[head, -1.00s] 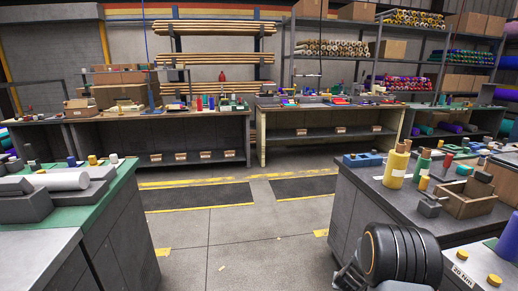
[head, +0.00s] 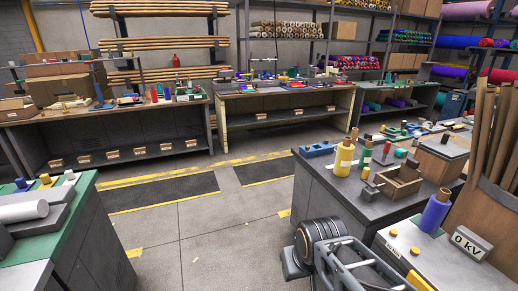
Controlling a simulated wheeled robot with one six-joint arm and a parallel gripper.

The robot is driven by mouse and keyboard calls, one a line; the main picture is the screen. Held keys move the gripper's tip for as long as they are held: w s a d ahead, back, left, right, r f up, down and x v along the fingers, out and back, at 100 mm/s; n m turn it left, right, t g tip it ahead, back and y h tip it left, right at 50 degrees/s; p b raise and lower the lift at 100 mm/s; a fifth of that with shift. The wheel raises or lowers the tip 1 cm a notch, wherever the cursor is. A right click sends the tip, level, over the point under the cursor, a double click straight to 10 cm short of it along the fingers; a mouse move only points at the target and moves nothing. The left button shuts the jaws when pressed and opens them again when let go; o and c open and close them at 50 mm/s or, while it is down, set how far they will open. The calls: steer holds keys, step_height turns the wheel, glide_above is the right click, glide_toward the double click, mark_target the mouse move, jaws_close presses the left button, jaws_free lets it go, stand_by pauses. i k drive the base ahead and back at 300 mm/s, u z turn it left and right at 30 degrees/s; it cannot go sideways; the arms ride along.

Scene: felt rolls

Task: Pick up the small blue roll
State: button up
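A blue roll (head: 435,212) with a brown core end stands upright on the pale-topped bench at the lower right. A much smaller blue piece (head: 21,184) stands on the green mat of the left bench. The frame does not settle which of them is the small blue roll. Part of my own arm, dark and ribbed with grey links, shows at the bottom, left of the pale-topped bench. I make out no fingertips there, and my gripper is not in view.
A sign reading "0 kV" (head: 467,243) and yellow caps (head: 414,279) are near the blue roll. Tall brown tubes (head: 490,130) stand behind it. A dark bench (head: 345,190) holds a yellow roll (head: 345,158) and a wooden box (head: 398,184). The floor (head: 205,230) between the benches is clear.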

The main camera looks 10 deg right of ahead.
mark_target(433, 216)
steer(key=z, duration=1.35)
